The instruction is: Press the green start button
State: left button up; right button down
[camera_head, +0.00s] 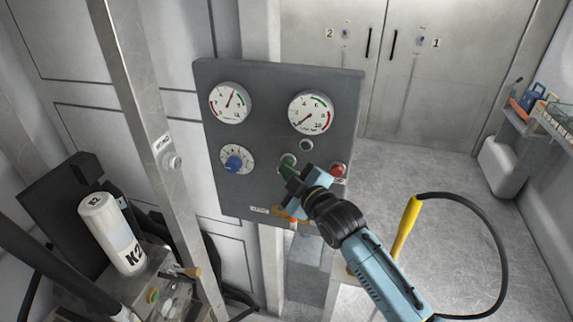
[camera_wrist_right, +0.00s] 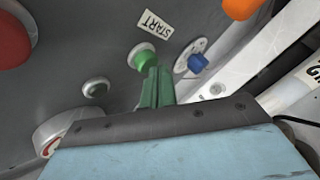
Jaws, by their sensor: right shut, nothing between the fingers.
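The green start button (camera_head: 288,158) sits low in the middle of the grey gauge panel (camera_head: 270,122). It also shows in the right wrist view (camera_wrist_right: 142,55), beside a START label (camera_wrist_right: 157,24). My right gripper (camera_head: 287,167) is shut and empty, with its green fingers (camera_wrist_right: 154,88) pointing at the button. The fingertips overlap the button's edge in the wrist view; I cannot tell whether they touch it. In the head view the gripper partly covers the button. My left gripper is not in view.
A red button (camera_head: 338,170) is close on the right and a blue knob (camera_head: 234,162) on the left. A small dark round fitting (camera_head: 306,145) sits above right of the start button. Two gauges are higher up. A yellow-handled hose (camera_head: 408,226) stands right of my arm.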

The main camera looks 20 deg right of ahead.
jog(key=shift+w+d, duration=0.2)
dwell(0.3)
dwell(0.3)
jog(key=shift+s+a+p, duration=0.5)
jog(key=shift+s+p, duration=0.1)
jog(key=shift+s, duration=0.15)
jog(key=s+a+p, duration=0.1)
jog(key=s, duration=0.1)
jog(key=s+a+p, duration=0.1)
jog(key=s+a, duration=0.1)
jog(key=shift+s, duration=0.1)
jog(key=shift+d, duration=0.1)
dwell(0.7)
